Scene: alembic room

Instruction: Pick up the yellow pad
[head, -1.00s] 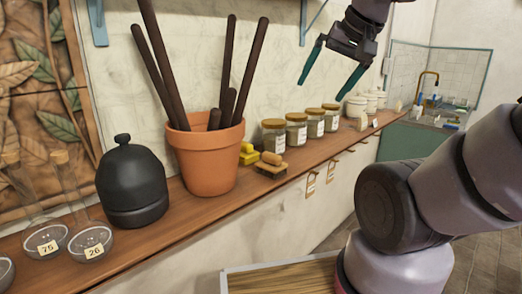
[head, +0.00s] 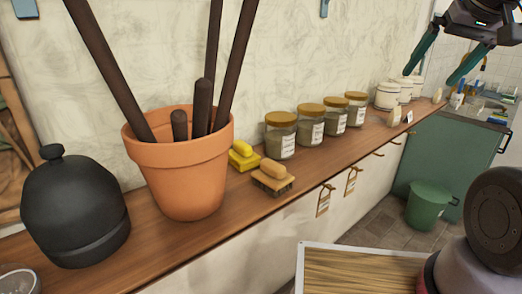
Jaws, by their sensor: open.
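The yellow pad (head: 243,157) lies on the wooden shelf, just right of the terracotta pot and close to the wall. A tan brush (head: 272,178) with dark bristles lies in front of it, to the right. My gripper (head: 444,68) is at the upper right of the head view, open and empty, with two teal fingers. It is above the shelf's far end, well to the right of the pad and apart from it.
The terracotta pot (head: 184,165) with several dark rods stands left of the pad. Several cork-lidded jars (head: 281,137) stand to its right along the wall. A black lidded vessel (head: 75,210) is at the left. Tags hang below the shelf (head: 225,207). A green bucket (head: 428,206) is on the floor.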

